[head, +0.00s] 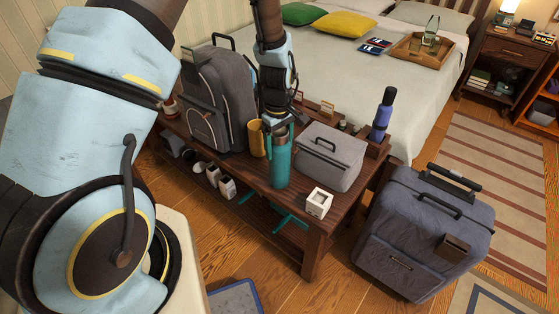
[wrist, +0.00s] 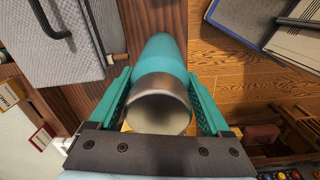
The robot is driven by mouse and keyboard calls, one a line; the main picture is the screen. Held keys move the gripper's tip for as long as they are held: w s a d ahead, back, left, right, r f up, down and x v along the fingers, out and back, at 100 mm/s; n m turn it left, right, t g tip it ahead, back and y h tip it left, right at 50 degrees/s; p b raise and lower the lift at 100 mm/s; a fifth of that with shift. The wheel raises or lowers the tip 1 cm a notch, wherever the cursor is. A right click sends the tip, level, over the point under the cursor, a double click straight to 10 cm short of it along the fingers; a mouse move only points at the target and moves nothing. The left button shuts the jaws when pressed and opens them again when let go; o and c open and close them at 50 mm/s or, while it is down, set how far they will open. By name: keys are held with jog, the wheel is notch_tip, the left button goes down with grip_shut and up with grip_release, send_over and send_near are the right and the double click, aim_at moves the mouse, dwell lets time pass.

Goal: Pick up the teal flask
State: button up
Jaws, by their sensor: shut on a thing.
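The teal flask (head: 280,167) is upright at the front edge of the dark wooden bench (head: 318,226), with a bare steel top. Its base is at or very near the bench top; I cannot tell if there is a gap. My gripper (head: 280,130) comes down from above and is shut on the flask near its top. In the wrist view the flask's steel end (wrist: 158,108) sits between the two teal fingers of my gripper (wrist: 160,90), and its teal body (wrist: 165,52) points away toward the bench.
On the bench, a mustard cup (head: 257,140) and a grey backpack (head: 217,98) stand left of the flask. A grey case (head: 330,160), a white cube holder (head: 318,203) and a blue-purple bottle (head: 382,115) are to its right. A blue suitcase (head: 415,235) stands on the floor.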

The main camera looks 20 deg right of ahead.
grip_shut()
jog(key=shift+r, duration=0.15)
